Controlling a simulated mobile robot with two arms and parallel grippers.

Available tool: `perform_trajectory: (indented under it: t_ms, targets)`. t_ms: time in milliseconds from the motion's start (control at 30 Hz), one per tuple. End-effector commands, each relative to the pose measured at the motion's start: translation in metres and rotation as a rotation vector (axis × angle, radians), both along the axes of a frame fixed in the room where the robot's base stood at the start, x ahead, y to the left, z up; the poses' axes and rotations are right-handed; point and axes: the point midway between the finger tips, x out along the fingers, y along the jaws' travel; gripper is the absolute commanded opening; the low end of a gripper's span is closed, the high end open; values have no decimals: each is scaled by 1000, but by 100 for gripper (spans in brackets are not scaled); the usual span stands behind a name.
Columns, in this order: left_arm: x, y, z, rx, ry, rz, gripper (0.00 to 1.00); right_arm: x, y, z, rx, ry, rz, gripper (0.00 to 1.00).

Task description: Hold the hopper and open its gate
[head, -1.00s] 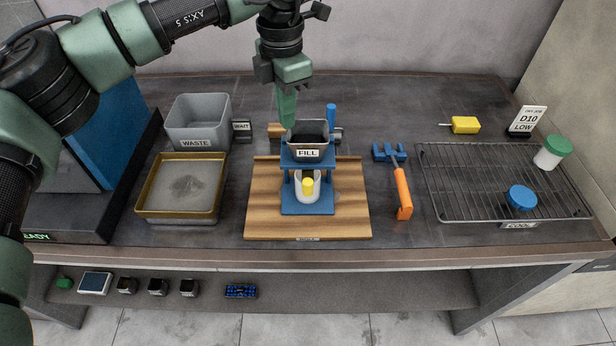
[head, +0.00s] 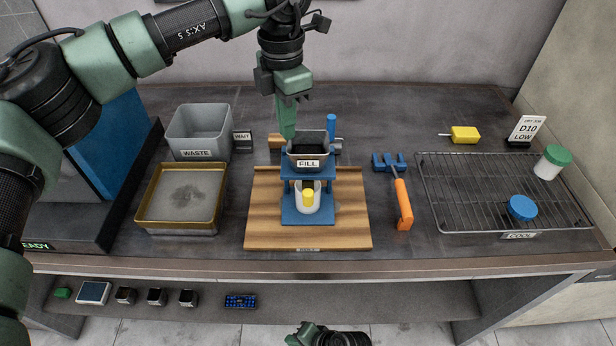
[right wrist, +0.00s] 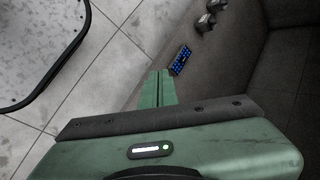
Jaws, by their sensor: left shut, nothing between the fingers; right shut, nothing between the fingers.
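The hopper (head: 293,159) is a grey, open-topped metal funnel with a "FILL" label and a dark inside. It sits on a blue stand (head: 308,216) on a wooden board (head: 265,215). A white cup (head: 299,205) with a yellow piece (head: 308,195) stands in the stand under it. I cannot make out the gate. My left gripper (head: 288,134) is shut and empty, pointing down at the hopper's back left rim; contact is unclear. My right gripper (right wrist: 158,88) is shut and empty in the right wrist view, over the floor beside the lower shelf.
A grey waste bin (head: 198,154) and a brass-rimmed tray (head: 178,226) stand left. An orange-handled tool (head: 402,200) lies right of the board. A wire rack (head: 465,215) holds a blue-lidded item (head: 521,207) and a green-capped jar (head: 553,163). Small items line the lower shelf (head: 380,300).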

Motion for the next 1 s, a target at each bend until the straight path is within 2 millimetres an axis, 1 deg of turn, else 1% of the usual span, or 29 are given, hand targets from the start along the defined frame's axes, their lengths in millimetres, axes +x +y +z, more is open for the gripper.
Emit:
perform_trajectory:
  t_ms: [33, 133, 167, 200, 267, 300, 367, 400, 467, 500, 567, 600, 667, 700, 767, 800, 867, 900, 967, 1000]
  targets:
    - [-1, 0, -3, 3, 6, -2, 0, 7, 18, 18, 55, 14, -15, 0]
    - [-1, 0, -3, 3, 6, -2, 0, 15, 52, 54, 165, 65, -43, 0]
    - [-1, 0, -3, 3, 6, -2, 0, 16, 62, 65, 199, 82, -50, 0]
    - [-1, 0, -3, 3, 6, -2, 0, 17, 75, 81, 241, 106, -56, 0]
    - [-2, 0, -3, 3, 6, -2, 0, 17, 93, 104, 305, 142, -59, 0]
    - [-2, 0, -3, 3, 6, -2, 0, 17, 105, 121, 345, 166, -59, 0]
    - [-2, 0, -3, 3, 6, -2, 0, 15, 121, 146, 405, 203, -53, 0]
    - [-2, 0, -4, 3, 6, -2, 0, 14, 131, 163, 442, 227, -45, 0]
    - [-2, 0, -4, 3, 6, -2, 0, 12, 144, 190, 493, 255, -26, 0]
    - [-2, 0, -4, 3, 6, -2, 0, 11, 151, 209, 524, 268, -8, 0]
    - [-2, 0, -4, 4, 7, -2, 0, 10, 159, 237, 563, 277, 29, 0]
    - [-2, 0, -4, 4, 8, -2, 0, 10, 162, 257, 584, 269, 63, 0]
    - [-2, 0, -4, 4, 8, -2, 0, 12, 163, 288, 601, 232, 125, 0]
    - [-2, 0, -4, 4, 8, -2, 0, 15, 161, 308, 604, 189, 175, 0]
    - [-2, 0, -4, 4, 8, -2, 0, 21, 154, 336, 588, 93, 266, 0]
    - [-2, 0, -4, 4, 8, -2, 0, 27, 147, 354, 562, 8, 338, 0]
    - [-2, 0, -4, 4, 8, -2, 0, 39, 132, 378, 492, -151, 460, 0]
    - [-2, 0, -4, 4, 8, -2, 0, 50, 121, 391, 427, -265, 544, 0]
    - [-2, 0, -4, 4, 8, -2, 0, 68, 102, 407, 318, -430, 666, 0]
    - [-2, 0, -4, 4, 8, -2, 0, 80, 90, 417, 242, -531, 740, 0]
